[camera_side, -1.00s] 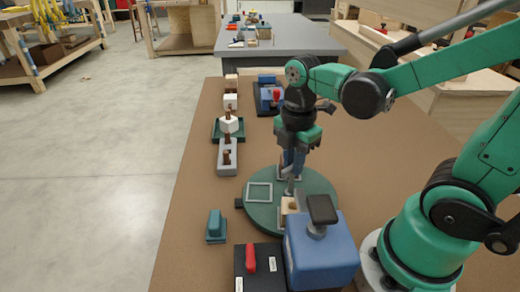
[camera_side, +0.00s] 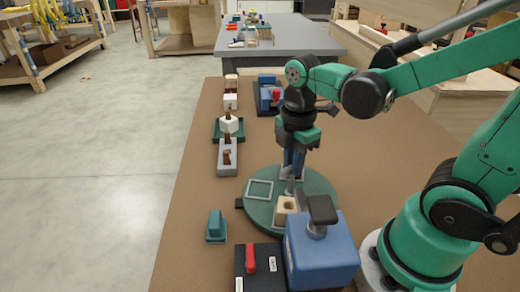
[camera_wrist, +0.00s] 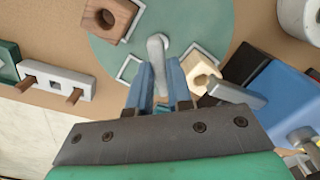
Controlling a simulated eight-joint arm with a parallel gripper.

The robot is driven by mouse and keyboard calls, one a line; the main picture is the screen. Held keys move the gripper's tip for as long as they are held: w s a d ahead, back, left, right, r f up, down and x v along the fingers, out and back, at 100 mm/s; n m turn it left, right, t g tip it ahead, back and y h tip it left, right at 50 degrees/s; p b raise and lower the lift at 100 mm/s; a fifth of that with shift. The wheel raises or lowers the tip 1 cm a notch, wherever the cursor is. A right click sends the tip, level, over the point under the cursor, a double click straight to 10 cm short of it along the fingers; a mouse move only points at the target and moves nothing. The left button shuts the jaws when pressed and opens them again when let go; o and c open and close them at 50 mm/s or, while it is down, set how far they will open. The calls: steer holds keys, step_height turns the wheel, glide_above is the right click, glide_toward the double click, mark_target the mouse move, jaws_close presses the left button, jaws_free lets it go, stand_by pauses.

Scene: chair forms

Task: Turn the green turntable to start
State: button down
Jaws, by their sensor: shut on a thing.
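The green turntable (camera_side: 262,212) lies flat on the brown table, and it also shows in the wrist view (camera_wrist: 118,62). A grey upright handle (camera_wrist: 158,48) stands at its middle. My gripper (camera_side: 291,176) points down over the turntable, its blue fingers (camera_wrist: 160,92) shut on the handle; the exact contact is partly hidden. Light square outlines mark the turntable's top. A pale wooden block with a hole (camera_wrist: 200,72) sits on it, right of the handle in the wrist view. A brown wooden block with a hole (camera_wrist: 110,18) sits at upper left there.
A blue machine with a dark lever (camera_side: 320,250) stands close in front of the turntable, beside a black box with a red switch (camera_side: 250,258). A teal block (camera_side: 216,226) lies to the left. A row of grey and white parts (camera_side: 228,155) runs along the table's left side.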

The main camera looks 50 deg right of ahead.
steer(key=shift+m, duration=7.6)
steer(key=c, duration=0.8)
jaws_free()
steer(key=shift+r, duration=0.1)
